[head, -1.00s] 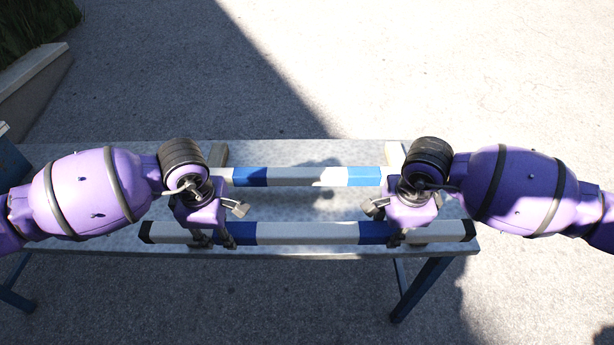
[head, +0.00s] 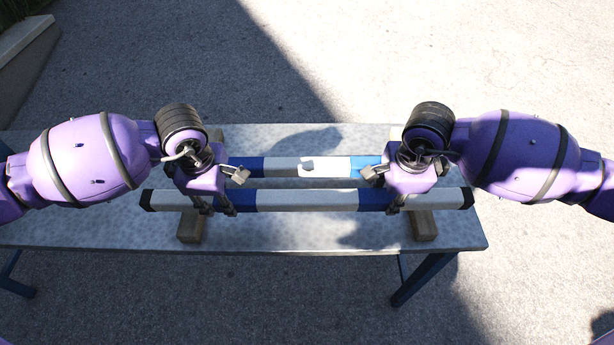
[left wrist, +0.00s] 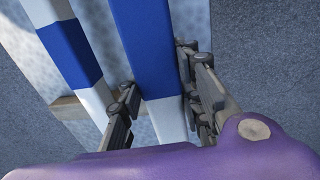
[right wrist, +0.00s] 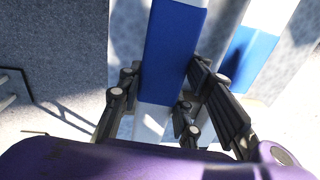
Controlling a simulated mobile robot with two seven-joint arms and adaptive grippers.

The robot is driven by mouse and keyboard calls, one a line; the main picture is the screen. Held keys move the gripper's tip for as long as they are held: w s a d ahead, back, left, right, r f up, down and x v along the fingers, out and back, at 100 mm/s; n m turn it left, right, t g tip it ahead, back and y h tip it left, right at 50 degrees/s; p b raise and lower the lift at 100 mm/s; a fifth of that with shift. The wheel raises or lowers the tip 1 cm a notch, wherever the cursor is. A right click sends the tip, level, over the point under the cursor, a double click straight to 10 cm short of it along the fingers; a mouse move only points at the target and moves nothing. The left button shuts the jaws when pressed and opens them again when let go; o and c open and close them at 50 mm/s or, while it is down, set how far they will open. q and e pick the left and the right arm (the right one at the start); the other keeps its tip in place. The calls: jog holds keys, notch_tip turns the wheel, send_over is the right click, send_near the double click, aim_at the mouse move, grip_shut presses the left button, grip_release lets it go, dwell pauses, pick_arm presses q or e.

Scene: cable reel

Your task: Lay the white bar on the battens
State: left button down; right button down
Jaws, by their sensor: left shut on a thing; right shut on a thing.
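The white bar (head: 307,200), with blue bands and black ends, runs left to right across the table, in front of a second bar. My left gripper (head: 214,206) is shut on its left blue band. My right gripper (head: 398,203) is shut on its right blue band. Both wrist views show the bar between the fingers, in the left wrist view (left wrist: 150,50) and the right wrist view (right wrist: 170,50). The wooden battens, left (head: 190,228) and right (head: 424,226), show in front of and below the bar. I cannot tell whether the bar touches them.
A second blue-and-white bar (head: 285,167) lies behind, parallel to the held one; my grippers and arms hide its ends. The speckled grey table (head: 300,236) is bare along its front strip. A low wall (head: 22,40) stands at the far left.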

pick_arm(q)
jog(key=shift+w+f, duration=0.1)
pick_arm(e)
jog(key=shift+w, duration=0.1)
